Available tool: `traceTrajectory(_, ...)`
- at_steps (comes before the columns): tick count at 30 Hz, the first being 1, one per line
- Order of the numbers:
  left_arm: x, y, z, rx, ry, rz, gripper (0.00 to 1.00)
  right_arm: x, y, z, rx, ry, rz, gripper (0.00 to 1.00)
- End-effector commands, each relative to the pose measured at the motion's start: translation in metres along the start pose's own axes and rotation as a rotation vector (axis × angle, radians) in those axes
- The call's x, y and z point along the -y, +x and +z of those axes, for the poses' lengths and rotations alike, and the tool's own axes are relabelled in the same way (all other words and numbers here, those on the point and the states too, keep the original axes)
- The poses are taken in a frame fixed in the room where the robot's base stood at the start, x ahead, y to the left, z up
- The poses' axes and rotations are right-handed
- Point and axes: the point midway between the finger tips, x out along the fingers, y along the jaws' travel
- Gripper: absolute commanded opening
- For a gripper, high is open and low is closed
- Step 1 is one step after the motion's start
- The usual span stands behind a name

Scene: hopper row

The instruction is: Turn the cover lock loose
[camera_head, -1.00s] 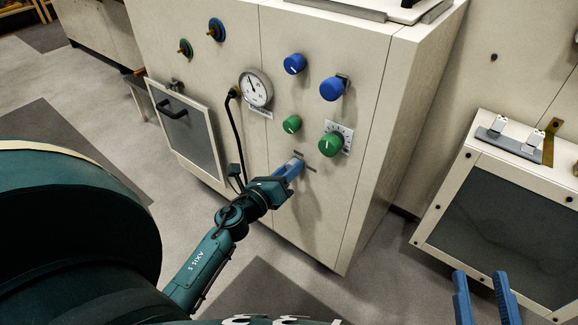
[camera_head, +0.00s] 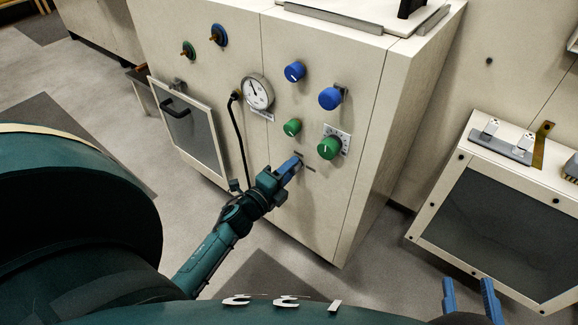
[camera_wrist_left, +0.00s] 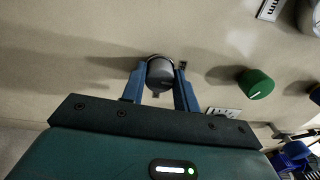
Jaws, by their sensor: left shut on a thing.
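The cover lock appears in the left wrist view as a grey round knob (camera_wrist_left: 160,74) on the cream cabinet front, with a small dark bracket beside it. My left gripper (camera_wrist_left: 160,88) has its two blue fingers on either side of the knob, shut on it. In the head view my left gripper (camera_head: 291,166) reaches the cabinet front (camera_head: 330,215) below the green knobs, and its fingers hide the lock there. My right gripper (camera_head: 470,298) is at the lower right, its two blue fingers apart with nothing between them.
Two blue knobs (camera_head: 330,98), two green knobs (camera_head: 328,148) and a round gauge (camera_head: 257,92) sit above the left gripper. A black cable (camera_head: 239,140) hangs left of it. A dark-windowed box (camera_head: 500,220) stands at the right. Grey floor lies between.

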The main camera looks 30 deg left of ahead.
Motion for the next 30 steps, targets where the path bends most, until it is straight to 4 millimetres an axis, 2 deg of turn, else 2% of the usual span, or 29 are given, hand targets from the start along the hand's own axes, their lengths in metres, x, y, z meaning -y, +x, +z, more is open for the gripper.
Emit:
traceTrajectory(9,-0.0002,-0.0002,0.0006,0.001,-0.104,0.001,0.07,-0.0028,0.0,0.0024,0.028,-0.002,0.01,0.36)
traceTrajectory(24,-0.0008,-0.0003,0.0003,0.001,-0.122,0.001,0.07,-0.0045,0.0003,0.0014,0.034,-0.001,0.013,0.36)
traceTrajectory(25,-0.0008,-0.0003,0.0003,0.001,-0.122,0.001,0.32,-0.0045,0.0003,0.0014,0.034,-0.001,0.013,0.36)
traceTrajectory(30,-0.0007,-0.0002,0.0002,0.001,-0.12,0.001,0.46,-0.0042,0.0001,0.0013,0.034,-0.003,0.01,0.36)
